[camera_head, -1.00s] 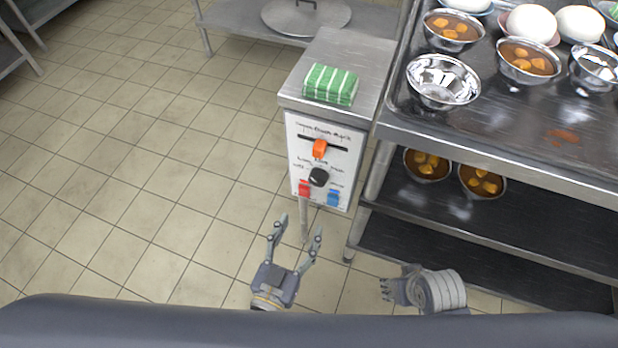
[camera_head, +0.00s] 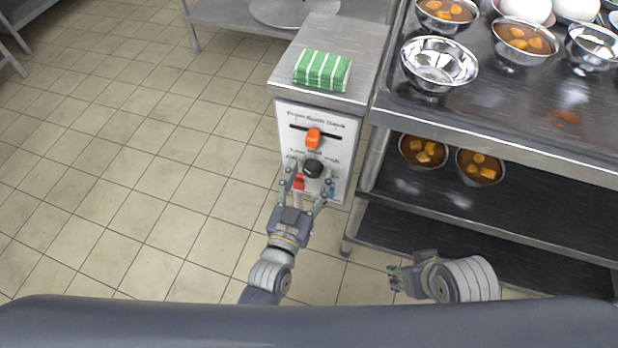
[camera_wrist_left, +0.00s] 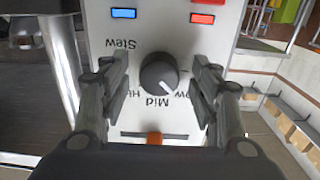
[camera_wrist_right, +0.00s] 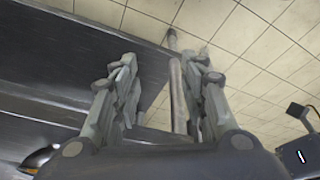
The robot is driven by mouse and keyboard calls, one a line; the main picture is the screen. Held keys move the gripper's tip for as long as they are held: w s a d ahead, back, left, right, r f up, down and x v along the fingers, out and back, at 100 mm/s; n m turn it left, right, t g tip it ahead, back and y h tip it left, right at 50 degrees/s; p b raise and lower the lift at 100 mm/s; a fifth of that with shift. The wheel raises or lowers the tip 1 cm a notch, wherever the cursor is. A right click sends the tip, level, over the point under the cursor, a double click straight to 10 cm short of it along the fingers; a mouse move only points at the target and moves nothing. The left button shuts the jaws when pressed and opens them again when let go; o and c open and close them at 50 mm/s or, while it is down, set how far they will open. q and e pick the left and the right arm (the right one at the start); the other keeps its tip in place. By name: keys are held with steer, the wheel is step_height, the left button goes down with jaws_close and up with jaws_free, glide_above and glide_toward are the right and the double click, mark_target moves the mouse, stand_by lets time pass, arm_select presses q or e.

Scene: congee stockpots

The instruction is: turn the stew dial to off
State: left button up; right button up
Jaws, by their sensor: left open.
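The black stew dial (camera_head: 313,168) is a round knob on the white front panel (camera_head: 345,150) of a metal box. In the left wrist view the dial (camera_wrist_left: 158,73) appears upside down, with "Stew", "Mid" and partly hidden labels around it. Its white pointer line slants to the lower right there, toward the partly covered "Low" label. My left gripper (camera_head: 309,181) is open at the panel, its fingers on either side of the dial, with gaps visible in the left wrist view. My right gripper (camera_head: 393,279) hangs low at right; its fingers (camera_wrist_right: 165,65) are apart and empty.
An orange slider (camera_head: 313,138) sits above the dial; red (camera_wrist_left: 202,18) and blue (camera_wrist_left: 124,13) buttons sit below it. A green striped cloth (camera_head: 322,70) lies on the box. A steel rack (camera_head: 480,140) with bowls stands close at right. The floor at left is clear.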

arm_select(q)
steer(key=c, duration=1.1)
steer(key=shift+o, duration=0.2)
arm_select(e)
steer(key=shift+w, duration=0.1)
arm_select(q)
steer(key=n+p, duration=0.3)
steer(key=n, duration=0.3)
steer(key=shift+r+p, duration=0.15)
steer(key=shift+p, duration=0.15)
steer(key=shift+n, duration=1.5)
arm_select(e)
step_height(320, 180, down, 14)
steer(key=g, duration=0.1)
steer(key=shift+w+a+f, duration=0.15)
steer(key=shift+w+f, duration=0.05)
steer(key=shift+f, duration=0.05)
